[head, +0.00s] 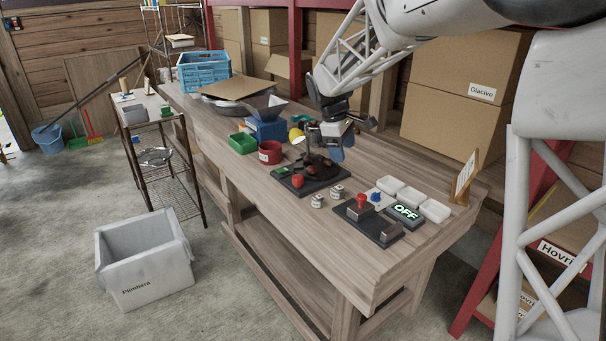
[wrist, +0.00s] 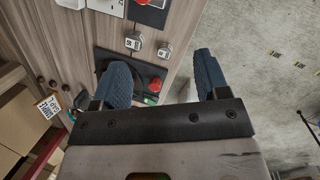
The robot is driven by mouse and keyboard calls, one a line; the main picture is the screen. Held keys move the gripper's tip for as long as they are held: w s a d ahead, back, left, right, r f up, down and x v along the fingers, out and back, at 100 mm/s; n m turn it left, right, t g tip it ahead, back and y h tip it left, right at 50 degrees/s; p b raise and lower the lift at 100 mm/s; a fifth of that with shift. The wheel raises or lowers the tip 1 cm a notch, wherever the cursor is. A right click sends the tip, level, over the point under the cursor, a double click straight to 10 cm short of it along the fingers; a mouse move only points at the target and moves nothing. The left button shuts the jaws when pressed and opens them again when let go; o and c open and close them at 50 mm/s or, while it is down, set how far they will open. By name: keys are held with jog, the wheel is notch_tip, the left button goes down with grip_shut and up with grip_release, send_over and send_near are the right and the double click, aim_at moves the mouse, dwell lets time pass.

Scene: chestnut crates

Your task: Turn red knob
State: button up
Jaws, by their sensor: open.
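Two red knob-like parts are in view. One red knob (head: 298,181) sits on a black base plate (head: 325,182) with a dark round device; it also shows in the wrist view (wrist: 155,85), between my fingers in the picture. Another red knob (head: 361,201) stands on a dark panel (head: 352,222) near the "OFF" display (head: 405,212); part of it shows at the top edge of the wrist view (wrist: 146,2). My gripper (head: 335,153) is open and empty, above the far side of the first plate. Its two blue fingers are wide apart in the wrist view (wrist: 162,62).
Two small canisters (head: 328,197) stand between the plates. White trays (head: 412,196) and a framed sign (head: 465,178) are at right. A red pot (head: 270,153), green bin (head: 242,143) and blue crate (head: 204,70) are at left. The table's front strip is clear.

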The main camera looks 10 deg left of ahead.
jog(key=w+a+f+n+h, duration=0.1)
jog(key=w+a+f+n, duration=0.2)
jog(key=w+a+f, duration=0.4)
jog(key=n, duration=0.4)
send_near(298, 177)
notch_tip(298, 177, down, 2)
jog(key=shift+w+f+h, duration=0.15)
jog(key=shift+f+h, duration=0.1)
jog(key=shift+h, duration=0.15)
jog(key=shift+f, duration=0.1)
jog(key=shift+x, duration=3.8)
jog(key=c, duration=0.9)
